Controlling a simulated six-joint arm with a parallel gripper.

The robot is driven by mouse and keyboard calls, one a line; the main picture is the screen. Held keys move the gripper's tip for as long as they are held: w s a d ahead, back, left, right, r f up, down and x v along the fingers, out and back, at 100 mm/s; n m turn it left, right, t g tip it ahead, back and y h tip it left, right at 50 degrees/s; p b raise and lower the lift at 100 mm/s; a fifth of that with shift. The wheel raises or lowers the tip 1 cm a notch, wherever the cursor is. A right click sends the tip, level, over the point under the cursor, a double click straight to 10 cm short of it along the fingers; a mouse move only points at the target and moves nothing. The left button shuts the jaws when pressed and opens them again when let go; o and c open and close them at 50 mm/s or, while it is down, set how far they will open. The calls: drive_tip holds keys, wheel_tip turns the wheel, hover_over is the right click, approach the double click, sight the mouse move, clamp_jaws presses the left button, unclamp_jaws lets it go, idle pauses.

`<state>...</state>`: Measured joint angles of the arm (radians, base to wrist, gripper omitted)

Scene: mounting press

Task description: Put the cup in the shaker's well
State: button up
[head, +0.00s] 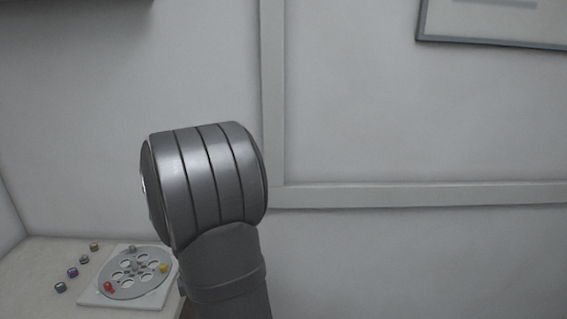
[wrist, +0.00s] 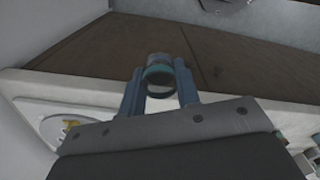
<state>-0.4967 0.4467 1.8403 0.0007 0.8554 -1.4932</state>
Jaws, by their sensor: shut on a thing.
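My gripper (wrist: 160,78) shows in the wrist view with its two blue fingers shut on the cup (wrist: 158,72). The cup is a small grey cylinder with a teal band, held between the fingertips. In the wrist view it stands out against a brown surface, and I cannot tell its height above it. In the head view my arm hides the gripper and the cup. I cannot make out the shaker or its well for certain in either view.
A white plate with a round holed disc (head: 118,284) sits on the table at lower left in the head view, bearing red, yellow and grey pieces. Several small cups (head: 72,272) stand left of it. A grey metal thing (wrist: 232,4) is cut off at the wrist view's top.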

drive_tip(key=w+d+f+m, duration=0.5)
drive_tip(key=d+f+m, duration=0.1)
drive_tip(key=d+m, duration=0.4)
drive_tip(key=w+d+f+m, duration=0.5)
drive_tip(key=d+f+m, duration=0.1)
drive_tip(key=d+m, duration=0.5)
drive_tip(key=shift+w+m, duration=0.2)
drive_tip(key=shift+m, duration=0.7)
drive_tip(key=shift+a, duration=0.1)
